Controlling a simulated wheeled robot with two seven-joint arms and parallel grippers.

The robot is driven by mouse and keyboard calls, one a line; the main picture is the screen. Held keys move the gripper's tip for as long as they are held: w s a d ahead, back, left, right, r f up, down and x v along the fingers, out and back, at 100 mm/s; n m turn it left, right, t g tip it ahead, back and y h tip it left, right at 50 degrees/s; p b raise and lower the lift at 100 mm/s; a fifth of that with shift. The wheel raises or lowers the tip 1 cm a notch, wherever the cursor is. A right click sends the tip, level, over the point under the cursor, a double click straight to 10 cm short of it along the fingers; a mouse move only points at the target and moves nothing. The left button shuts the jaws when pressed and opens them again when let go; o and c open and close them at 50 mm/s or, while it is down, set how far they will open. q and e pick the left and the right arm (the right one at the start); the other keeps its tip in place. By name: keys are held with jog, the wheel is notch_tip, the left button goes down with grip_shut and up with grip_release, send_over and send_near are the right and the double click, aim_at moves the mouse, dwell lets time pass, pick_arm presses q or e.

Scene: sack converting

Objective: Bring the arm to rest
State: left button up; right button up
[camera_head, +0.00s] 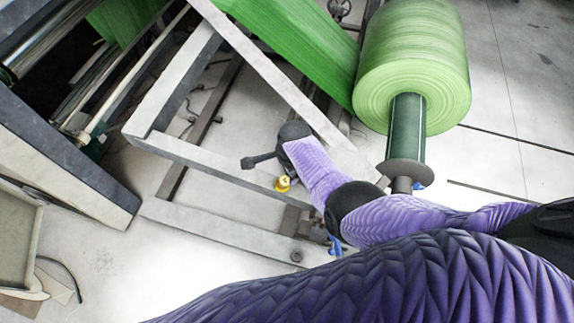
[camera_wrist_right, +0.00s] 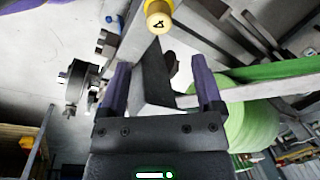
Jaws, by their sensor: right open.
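My right arm, in a purple quilted sleeve, reaches in from the lower right of the head view, out over the machine's pale frame. My right gripper (camera_wrist_right: 160,78) shows in the wrist view with its two purple fingers spread wide. No held object shows between them; a dark angled plate shows in the gap, and I cannot tell how far away it is. A yellow knob (camera_wrist_right: 158,16) appears above the gap. It also shows in the head view (camera_head: 283,183), close below my wrist. My fingers are not clear in the head view. My left gripper is out of view.
A large green roll (camera_head: 412,55) on a dark green shaft stands right of my wrist, its web running up left. Frame bars (camera_head: 218,161) surround the wrist on the left and below. Pale floor (camera_head: 105,255) is open at lower left, near a grey bin (camera_head: 35,245).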

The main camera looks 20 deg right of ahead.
jog(key=shift+f, duration=0.1)
jog(key=s+d+f+n+b, duration=0.25)
jog(key=s+f+n, duration=0.25)
jog(key=s+f, duration=0.5)
jog(key=s+d+f+n+b, duration=0.1)
jog(key=s+f+n, duration=0.3)
jog(key=s, duration=0.4)
jog(key=s+d+f+n+b, duration=0.1)
jog(key=s+f+n, duration=0.3)
jog(key=s, duration=0.5)
jog(key=s+d+f+n+g+b, duration=0.1)
jog(key=s+f+n, duration=0.3)
jog(key=s, duration=0.5)
jog(key=n+b, duration=0.1)
jog(key=n, duration=0.1)
jog(key=shift+s+d+f+n+h+b, duration=0.2)
jog(key=shift+d+n+h+b, duration=0.1)
jog(key=shift+n, duration=0.1)
